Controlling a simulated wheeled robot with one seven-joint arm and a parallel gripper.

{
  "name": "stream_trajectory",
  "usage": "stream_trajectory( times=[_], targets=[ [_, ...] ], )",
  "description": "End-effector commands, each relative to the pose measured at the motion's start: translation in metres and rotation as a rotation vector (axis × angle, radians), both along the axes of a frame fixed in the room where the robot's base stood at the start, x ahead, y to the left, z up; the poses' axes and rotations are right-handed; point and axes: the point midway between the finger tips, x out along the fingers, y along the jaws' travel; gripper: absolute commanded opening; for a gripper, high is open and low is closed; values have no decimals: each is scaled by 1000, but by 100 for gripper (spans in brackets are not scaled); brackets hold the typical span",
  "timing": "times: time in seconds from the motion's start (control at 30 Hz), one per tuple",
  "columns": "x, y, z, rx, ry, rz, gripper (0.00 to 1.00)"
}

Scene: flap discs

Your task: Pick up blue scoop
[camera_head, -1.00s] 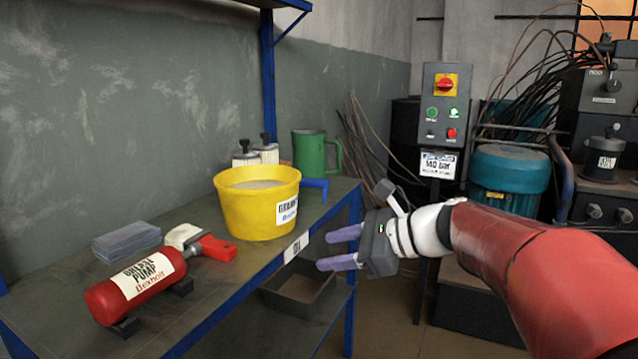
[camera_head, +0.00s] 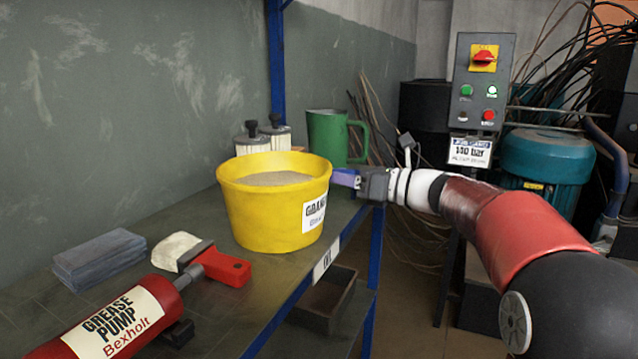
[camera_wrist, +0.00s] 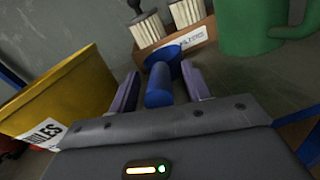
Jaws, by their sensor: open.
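The blue scoop (camera_wrist: 158,88) shows in the wrist view, its handle toward me and its round end farther off. It lies on the bench between the yellow bucket and the green mug. My gripper (camera_wrist: 160,74) is open, with one purple finger on each side of the scoop's handle. No firm contact shows. In the head view my gripper (camera_head: 347,178) is just right of the bucket's rim, and I cannot make out the scoop clearly there.
A yellow bucket of granules (camera_head: 250,220) stands close left of my gripper. A green mug (camera_head: 327,137) and filters (camera_wrist: 150,28) in a brown box (camera_wrist: 190,40) stand beyond.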

Motion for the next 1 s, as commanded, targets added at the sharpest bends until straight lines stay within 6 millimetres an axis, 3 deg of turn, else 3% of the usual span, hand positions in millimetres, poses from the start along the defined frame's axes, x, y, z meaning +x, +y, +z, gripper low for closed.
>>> stream_trajectory(
  times=[0.33, 0.7, 1.0],
  targets=[
    [4, 9, 0, 0, 0, -1, 49],
    [4, 9, 0, 0, 0, -1, 0],
    [4, 9, 0, 0, 0, -1, 0]
  ],
)
